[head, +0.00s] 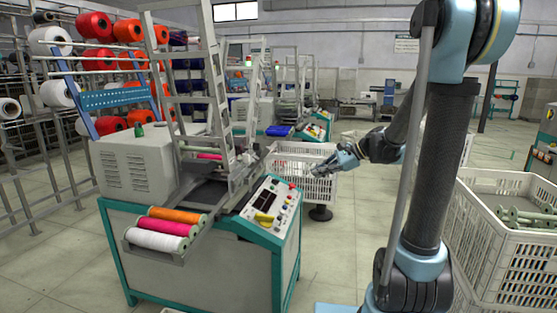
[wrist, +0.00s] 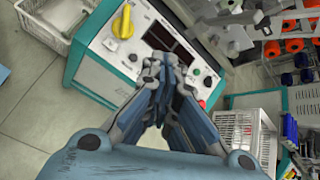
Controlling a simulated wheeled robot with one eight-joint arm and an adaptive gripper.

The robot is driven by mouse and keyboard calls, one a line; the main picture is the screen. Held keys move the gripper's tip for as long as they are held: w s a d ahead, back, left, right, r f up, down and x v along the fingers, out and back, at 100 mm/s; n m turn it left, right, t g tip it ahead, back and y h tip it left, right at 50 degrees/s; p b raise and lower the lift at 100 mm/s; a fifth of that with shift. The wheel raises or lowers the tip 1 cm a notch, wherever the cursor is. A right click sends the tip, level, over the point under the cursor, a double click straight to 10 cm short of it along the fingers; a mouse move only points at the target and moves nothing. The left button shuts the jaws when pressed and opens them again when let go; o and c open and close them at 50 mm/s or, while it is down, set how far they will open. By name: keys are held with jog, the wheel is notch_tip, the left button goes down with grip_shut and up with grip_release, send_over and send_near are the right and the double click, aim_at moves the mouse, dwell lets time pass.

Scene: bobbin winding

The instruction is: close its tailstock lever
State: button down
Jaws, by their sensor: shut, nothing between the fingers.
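The winding machine (head: 205,255) stands left of centre in the head view, a grey and teal cabinet with a sloped control panel (head: 270,208). A pink spool (head: 208,156) shows in its winding area below the ladder-like frame. I cannot make out the tailstock lever clearly in either view. My gripper (head: 320,172) is to the right of the machine, in front of a white crate in the head view. In the wrist view my gripper (wrist: 160,62) has its fingertips together and empty, in front of the control panel (wrist: 135,50) with its yellow knob (wrist: 123,22).
Orange, pink and white spools (head: 165,240) lie on the machine's front tray. A white crate (head: 290,150) on a stand is behind my gripper. A large white crate (head: 490,240) with bobbins stands at the right. A thread rack (head: 60,190) fills the left. Floor between is clear.

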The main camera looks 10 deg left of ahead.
jog(key=w+a+m+y, duration=0.5)
jog(key=w+m, duration=0.1)
jog(key=w, duration=0.5)
jog(key=shift+w, duration=0.35)
jog(key=shift+a, duration=0.1)
jog(key=w+a, duration=0.1)
jog(key=a, duration=1.2)
jog(key=shift+r, duration=0.3)
jog(key=shift+w+d, duration=0.1)
